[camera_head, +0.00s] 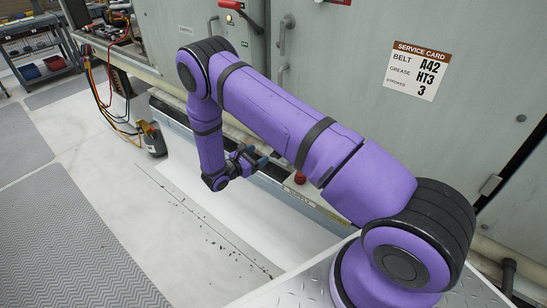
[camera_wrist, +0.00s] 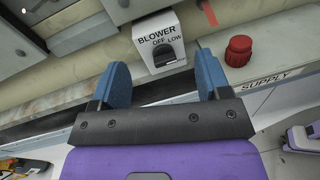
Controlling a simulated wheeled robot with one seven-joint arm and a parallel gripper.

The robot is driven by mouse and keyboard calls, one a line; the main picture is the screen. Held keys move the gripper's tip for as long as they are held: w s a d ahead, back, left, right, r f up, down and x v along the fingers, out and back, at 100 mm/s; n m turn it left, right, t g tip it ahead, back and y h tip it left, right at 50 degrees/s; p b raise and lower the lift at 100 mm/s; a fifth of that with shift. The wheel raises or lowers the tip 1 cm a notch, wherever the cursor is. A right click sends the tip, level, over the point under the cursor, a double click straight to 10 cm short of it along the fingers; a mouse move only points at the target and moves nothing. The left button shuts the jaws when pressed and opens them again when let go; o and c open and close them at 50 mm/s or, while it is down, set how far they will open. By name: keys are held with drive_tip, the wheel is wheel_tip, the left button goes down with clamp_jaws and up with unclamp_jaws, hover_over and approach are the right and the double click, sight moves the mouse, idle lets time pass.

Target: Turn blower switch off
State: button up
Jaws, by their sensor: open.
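The blower switch (camera_wrist: 165,54) is a black knob on a light box marked BLOWER, with OFF and LOW printed above the knob. The box is at the top middle of the wrist view. I cannot tell which mark the knob points to. My gripper (camera_wrist: 161,62) is open, its two blue fingers spread on either side of the knob in the picture, with nothing between them. I see no contact with the knob. In the head view my gripper (camera_head: 252,159) is low in front of the cabinet, and the arm and gripper hide the switch.
A red knob (camera_wrist: 238,50) stands right of the blower box by a SUPPLY label; it also shows in the head view (camera_head: 300,177). A grey cabinet (camera_head: 340,60) with a service card (camera_head: 417,70) rises behind. Cables and a canister (camera_head: 153,140) stand left.

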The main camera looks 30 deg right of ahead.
sight(273, 156)
wheel_tip(273, 156, down, 7)
drive_tip(key=n+t, duration=0.3)
drive_tip(key=x, duration=0.9)
drive_tip(key=shift+d+f, duration=0.15)
drive_tip(key=shift+d, duration=0.2)
drive_tip(key=shift+s, duration=0.1)
drive_tip(key=c, duration=0.9)
